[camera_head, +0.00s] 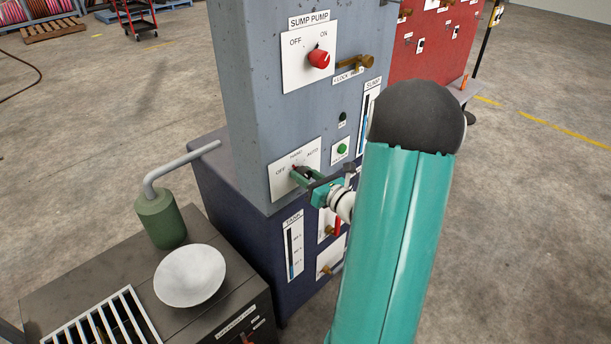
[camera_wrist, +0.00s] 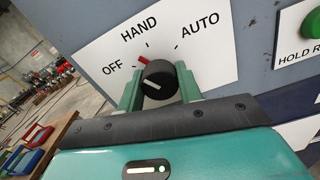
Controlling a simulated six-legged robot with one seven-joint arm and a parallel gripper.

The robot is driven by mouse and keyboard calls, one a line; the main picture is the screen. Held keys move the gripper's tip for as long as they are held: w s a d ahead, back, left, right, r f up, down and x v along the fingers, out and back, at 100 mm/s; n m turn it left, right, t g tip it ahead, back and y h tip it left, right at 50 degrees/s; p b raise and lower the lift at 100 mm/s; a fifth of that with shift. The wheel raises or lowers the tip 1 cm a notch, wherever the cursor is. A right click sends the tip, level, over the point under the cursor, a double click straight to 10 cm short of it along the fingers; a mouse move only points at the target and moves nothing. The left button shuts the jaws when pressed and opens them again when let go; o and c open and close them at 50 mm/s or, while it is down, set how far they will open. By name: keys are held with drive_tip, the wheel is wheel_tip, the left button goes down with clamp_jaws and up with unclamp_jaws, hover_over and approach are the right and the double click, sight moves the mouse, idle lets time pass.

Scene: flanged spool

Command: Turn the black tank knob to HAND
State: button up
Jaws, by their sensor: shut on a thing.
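The black tank knob (camera_wrist: 158,80) sits on a white plate (camera_wrist: 205,45) marked OFF, HAND and AUTO. Its red pointer tip shows at the upper left, between the OFF and HAND marks. A white line crosses the knob's face. My gripper (camera_wrist: 159,77) has one green finger on each side of the knob and is shut on it. In the head view, my gripper (camera_head: 303,174) is at the same plate (camera_head: 284,182) on the grey cabinet, and the knob is mostly hidden by the fingers.
Above is the SUMP PUMP plate with a red knob (camera_head: 319,59). A green button (camera_head: 342,149) is right of the tank plate. A red-handled valve (camera_head: 337,227) sits below my gripper. A bench with a white bowl (camera_head: 190,275) and green canister (camera_head: 160,218) stands at left.

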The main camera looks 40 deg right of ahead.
drive_tip(key=m, duration=0.6)
idle(0.5)
drive_tip(key=shift+m, duration=0.3)
drive_tip(key=o, duration=1)
drive_tip(key=shift+s, duration=0.15)
drive_tip(key=s, duration=1.3)
drive_tip(key=shift+s+d, duration=0.2)
drive_tip(key=shift+s, duration=0.1)
